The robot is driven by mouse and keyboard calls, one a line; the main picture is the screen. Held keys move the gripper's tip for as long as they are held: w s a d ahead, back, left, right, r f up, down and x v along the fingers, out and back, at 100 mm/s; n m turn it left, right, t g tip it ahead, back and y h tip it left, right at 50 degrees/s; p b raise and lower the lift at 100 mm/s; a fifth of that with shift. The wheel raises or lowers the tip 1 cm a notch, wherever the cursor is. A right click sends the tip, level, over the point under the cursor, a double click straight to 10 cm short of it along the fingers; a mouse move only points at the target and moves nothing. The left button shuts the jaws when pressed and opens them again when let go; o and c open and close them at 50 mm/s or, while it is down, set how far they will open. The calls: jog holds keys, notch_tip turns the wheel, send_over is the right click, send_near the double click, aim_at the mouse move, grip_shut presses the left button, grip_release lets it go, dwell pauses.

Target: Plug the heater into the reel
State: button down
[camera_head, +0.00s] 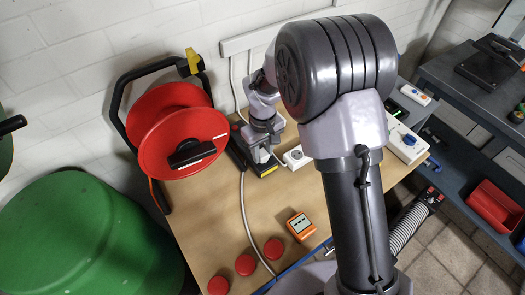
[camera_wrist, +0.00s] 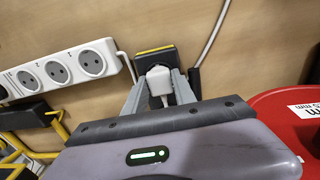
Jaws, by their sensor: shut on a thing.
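My gripper (camera_wrist: 160,92) is shut on a white plug (camera_wrist: 159,84). In the head view my gripper (camera_head: 262,150) is low over the wooden table, right of the reel. A black block with a yellow edge (camera_wrist: 155,53) lies just beyond the plug; whether the plug touches or enters it I cannot tell. The block also shows in the head view (camera_head: 266,169). The red reel (camera_head: 178,137), in a black frame, stands at the left by the wall; part of it shows in the wrist view (camera_wrist: 290,115). I cannot identify the heater.
A white socket strip (camera_wrist: 68,67) lies left of the plug in the wrist view, near a yellow wire frame (camera_wrist: 58,128). A pale cable (camera_head: 246,210) crosses the table. An orange box (camera_head: 300,224) and red discs (camera_head: 245,265) stand nearer. A green tank (camera_head: 85,235) is at left.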

jog(key=c, duration=0.9)
grip_release()
jog(key=shift+c, duration=0.2)
notch_tip(320, 180, up, 17)
jog(key=p, duration=0.5)
jog(key=shift+r, duration=0.15)
